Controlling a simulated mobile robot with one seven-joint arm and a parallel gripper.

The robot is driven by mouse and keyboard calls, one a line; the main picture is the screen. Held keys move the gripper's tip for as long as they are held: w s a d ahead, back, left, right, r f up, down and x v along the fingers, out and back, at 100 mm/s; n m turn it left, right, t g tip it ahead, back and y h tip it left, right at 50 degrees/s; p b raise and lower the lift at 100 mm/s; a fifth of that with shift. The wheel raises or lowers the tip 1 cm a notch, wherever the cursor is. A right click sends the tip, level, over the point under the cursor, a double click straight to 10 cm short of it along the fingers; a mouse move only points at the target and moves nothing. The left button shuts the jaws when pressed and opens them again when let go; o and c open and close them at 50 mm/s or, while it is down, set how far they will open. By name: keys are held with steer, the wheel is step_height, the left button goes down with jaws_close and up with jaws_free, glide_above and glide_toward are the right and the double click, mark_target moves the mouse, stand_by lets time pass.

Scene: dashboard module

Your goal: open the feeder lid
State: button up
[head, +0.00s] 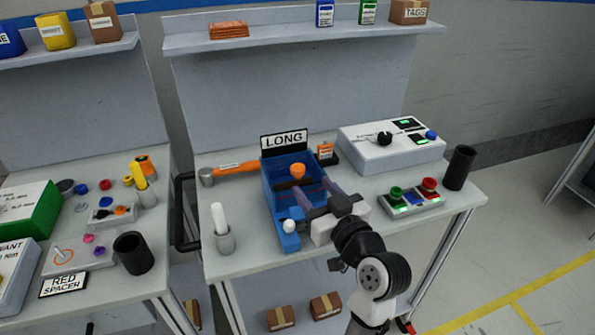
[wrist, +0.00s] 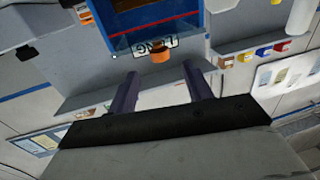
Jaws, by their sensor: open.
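The feeder is a long blue box (head: 270,184) standing on the bench under a sign reading LONG (head: 284,139). An orange knob (head: 298,171) shows over its far part; whether the lid is clear or how it sits is hard to tell. My gripper (head: 313,187) is open and empty, its two dark fingers reaching over the box from the near right, short of the knob. In the wrist view, the orange knob (wrist: 160,55) appears beyond and between the open fingertips (wrist: 160,72), apart from both. The blue box (wrist: 200,22) fills the top there.
A white-topped cup (head: 223,238) stands left of the feeder, and an orange-handled tool (head: 236,168) lies behind it. A button box (head: 412,199), a black cup (head: 459,167) and a white control unit (head: 390,148) are at right. A small orange item (head: 326,152) stands close to the feeder.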

mark_target(301, 172)
steer(key=p+x, duration=0.2)
steer(key=x, duration=0.6)
steer(key=shift+w+a+r, duration=0.1)
steer(key=shift+w, duration=0.05)
jaws_close()
